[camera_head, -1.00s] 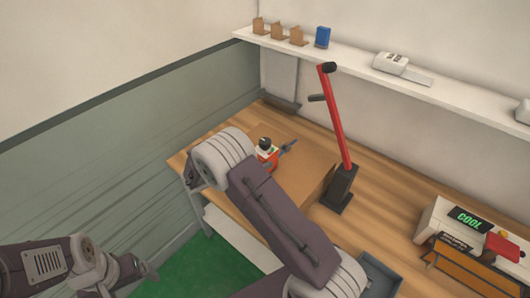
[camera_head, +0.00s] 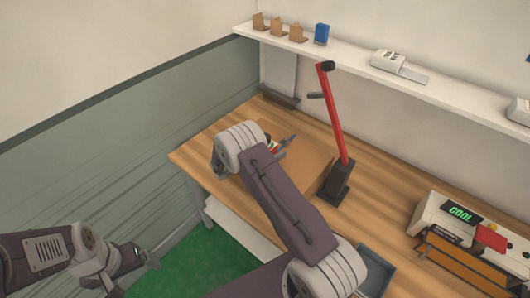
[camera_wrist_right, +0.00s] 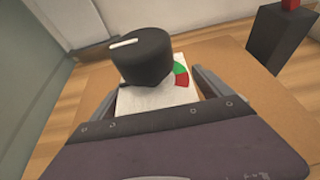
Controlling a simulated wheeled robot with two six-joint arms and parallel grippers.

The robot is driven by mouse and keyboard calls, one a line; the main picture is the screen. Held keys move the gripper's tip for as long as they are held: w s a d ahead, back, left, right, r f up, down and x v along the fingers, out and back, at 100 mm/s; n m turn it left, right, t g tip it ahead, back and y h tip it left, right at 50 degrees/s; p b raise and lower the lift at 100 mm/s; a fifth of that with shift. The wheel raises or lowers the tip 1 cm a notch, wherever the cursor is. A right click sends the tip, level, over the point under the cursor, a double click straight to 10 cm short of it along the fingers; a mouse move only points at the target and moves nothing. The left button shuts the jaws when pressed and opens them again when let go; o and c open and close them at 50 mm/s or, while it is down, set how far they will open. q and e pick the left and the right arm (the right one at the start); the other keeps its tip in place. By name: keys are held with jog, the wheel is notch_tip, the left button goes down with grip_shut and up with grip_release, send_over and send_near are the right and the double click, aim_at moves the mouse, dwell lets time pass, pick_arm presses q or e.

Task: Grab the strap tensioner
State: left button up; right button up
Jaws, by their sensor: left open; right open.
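The strap tensioner appears to be the small device with a round black knob and a white face with a green and red arc (camera_wrist_right: 142,58), seen in the right wrist view. It stands on a brown board (camera_wrist_right: 225,70). My right gripper (camera_wrist_right: 138,72) is open, with one finger on each side of the device; contact is not clear. In the head view my right arm hides most of the device, and only a small part (camera_head: 273,144) shows past the wrist. My left gripper (camera_head: 142,262) is open and empty at the lower left, away from the table.
A red lever on a black base (camera_head: 336,120) stands upright right of the board. A white machine with a "COOL" sign (camera_head: 432,215) and a grey tray (camera_head: 377,268) are further right. A wall shelf (camera_head: 365,62) holds small items. The wooden table (camera_head: 385,180) is clear between them.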

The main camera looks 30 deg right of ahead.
jog(key=c, duration=1.8)
jog(key=shift+w, duration=0.1)
grip_shut()
jog(key=shift+r, duration=0.15)
